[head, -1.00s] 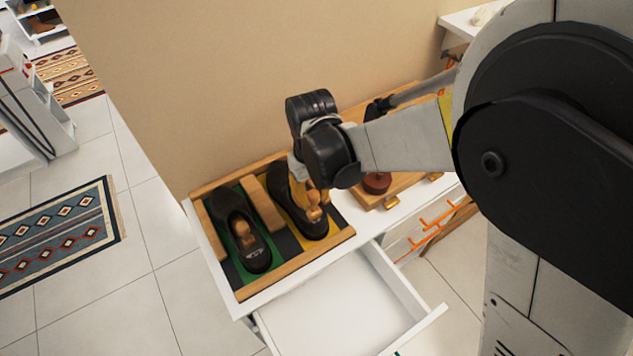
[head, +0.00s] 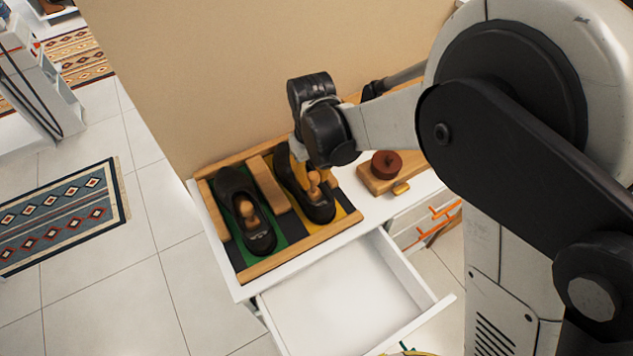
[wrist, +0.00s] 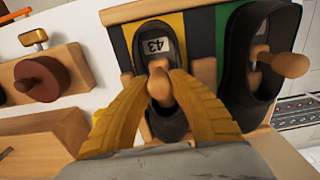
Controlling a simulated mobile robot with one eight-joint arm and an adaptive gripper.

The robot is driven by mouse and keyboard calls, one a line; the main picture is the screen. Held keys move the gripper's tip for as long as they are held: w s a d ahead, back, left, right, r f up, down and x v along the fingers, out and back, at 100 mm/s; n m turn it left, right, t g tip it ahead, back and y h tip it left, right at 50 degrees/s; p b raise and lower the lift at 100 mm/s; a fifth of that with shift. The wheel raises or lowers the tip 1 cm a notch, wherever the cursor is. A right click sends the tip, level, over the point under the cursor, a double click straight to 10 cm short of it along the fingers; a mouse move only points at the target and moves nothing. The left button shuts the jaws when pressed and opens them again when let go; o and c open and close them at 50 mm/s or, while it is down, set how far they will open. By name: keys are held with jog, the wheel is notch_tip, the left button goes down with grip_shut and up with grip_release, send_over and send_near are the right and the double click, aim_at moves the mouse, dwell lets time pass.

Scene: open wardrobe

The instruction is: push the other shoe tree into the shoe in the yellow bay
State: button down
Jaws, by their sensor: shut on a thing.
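The black shoe (head: 320,212) lies in the yellow bay (head: 343,203) of the wooden tray, the right-hand bay in the head view. In the wrist view this shoe (wrist: 177,127) has a label reading 43. Its wooden shoe tree (head: 314,186) stands in the shoe's opening, and its knob (wrist: 159,88) is between my fingers. My gripper (wrist: 160,80) is shut on this shoe tree from above. How deep the tree sits is hidden by the fingers. The other black shoe (head: 262,242), with its own wooden tree (head: 249,212), lies in the green bay (head: 240,257).
A wooden divider (head: 268,184) separates the bays. An open, empty white drawer (head: 340,285) juts out below the tray. A wooden block with a round red-brown knob (head: 387,164) stands to the right. Orange handles (head: 437,218) are on the cabinet front. A wall (head: 220,80) rises behind.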

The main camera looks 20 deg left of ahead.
jog(key=shift+w+a, duration=0.2)
jog(key=shift+a, duration=0.05)
jog(key=c, duration=0.7)
grip_release()
jog(key=shift+r+p, duration=2.65)
jog(key=shift+r, duration=1.85)
